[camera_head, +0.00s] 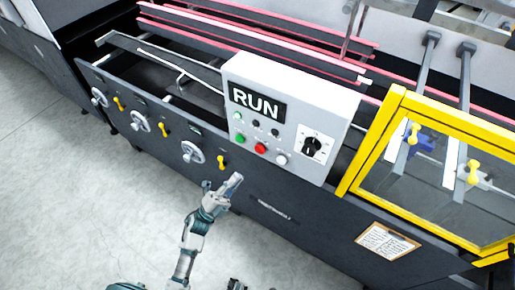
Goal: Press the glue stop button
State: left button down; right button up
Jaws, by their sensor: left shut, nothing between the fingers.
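A light grey control box (330,105) with a RUN display (257,103) stands on the machine's front side. Its lower row has a green button (240,139), a red button (261,148) and a white button (281,159). A black dial (312,146) is to their right. The small labels are too small to read, so I cannot tell which button is glue stop. My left gripper (236,179) is shut and empty, pointing up and right. In the picture it is below the green and red buttons, apart from them. A small dark part at the bottom edge may be my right gripper (237,284).
Handwheels (140,121) and yellow knobs (221,162) line the dark front panel (290,212). A yellow-framed clear guard (420,105) stands to the right. A clipboard (388,241) hangs below it. The grey floor (70,200) at left is clear.

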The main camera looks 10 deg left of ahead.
aim_at(261, 149)
pick_arm(q)
jog(key=w+d+b, duration=0.2)
jog(key=w+d, duration=0.1)
jog(key=w, duration=0.5)
jog(key=shift+w, duration=0.25)
pick_arm(e)
jog(key=shift+w+r, duration=0.45)
jog(key=shift+r, duration=0.4)
jog(key=shift+w+r, duration=0.5)
jog(key=shift+r, duration=0.4)
jog(key=shift+w+r, duration=0.45)
jog(key=shift+r, duration=0.4)
pick_arm(q)
jog(key=shift+d, duration=0.15)
jog(key=shift+w+d, duration=0.1)
jog(key=shift+w, duration=0.25)
pick_arm(e)
jog(key=shift+f, duration=0.1)
pick_arm(q)
jog(key=shift+w+d, duration=0.2)
jog(key=shift+w, duration=0.25)
pick_arm(e)
jog(key=shift+f, duration=0.15)
pick_arm(q)
jog(key=shift+s+a, duration=0.35)
jog(key=shift+s, duration=0.55)
pick_arm(e)
jog(key=shift+r, duration=0.35)
